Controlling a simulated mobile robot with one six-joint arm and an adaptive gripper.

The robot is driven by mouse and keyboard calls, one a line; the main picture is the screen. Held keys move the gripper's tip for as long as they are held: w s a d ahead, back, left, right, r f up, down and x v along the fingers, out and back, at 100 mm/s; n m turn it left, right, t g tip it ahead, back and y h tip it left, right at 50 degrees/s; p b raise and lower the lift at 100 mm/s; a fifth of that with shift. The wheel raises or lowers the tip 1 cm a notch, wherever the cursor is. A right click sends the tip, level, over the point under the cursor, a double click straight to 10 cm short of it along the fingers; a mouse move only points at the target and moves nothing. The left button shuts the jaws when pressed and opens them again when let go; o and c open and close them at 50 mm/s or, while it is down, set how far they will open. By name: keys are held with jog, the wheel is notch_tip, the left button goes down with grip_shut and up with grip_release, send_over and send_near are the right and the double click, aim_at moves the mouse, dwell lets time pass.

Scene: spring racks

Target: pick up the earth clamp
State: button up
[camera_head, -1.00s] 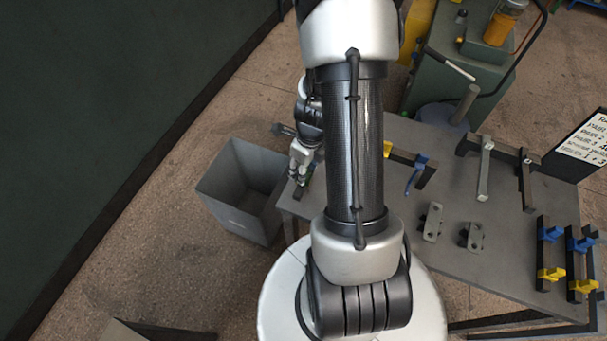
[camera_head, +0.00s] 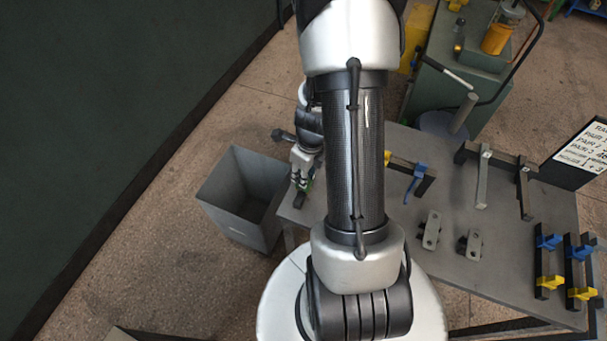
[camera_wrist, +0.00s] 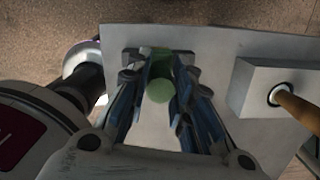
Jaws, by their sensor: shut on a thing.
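My gripper (camera_head: 301,176) is at the near left corner of the grey table, partly beside my forearm in the head view. In the wrist view my gripper (camera_wrist: 160,108) has its two fingers closed around a green, rounded piece (camera_wrist: 160,90), which I take to be the earth clamp. A bit of green (camera_head: 309,184) also shows at the fingertips in the head view, with a dark part below it. Most of the clamp is hidden by the fingers. I cannot tell whether it is clear of the surface.
A grey open bin (camera_head: 222,206) stands on the floor left of the table (camera_head: 395,262). Racks with blue and yellow holders (camera_head: 549,262) and small grey blocks (camera_head: 431,230) are on the table. A green machine (camera_head: 455,75) stands behind. The wrist view shows a pale block (camera_wrist: 250,85) at right.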

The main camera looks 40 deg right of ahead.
notch_tip(320, 180, up, 19)
jog(key=p, duration=0.8)
jog(key=shift+f, duration=0.15)
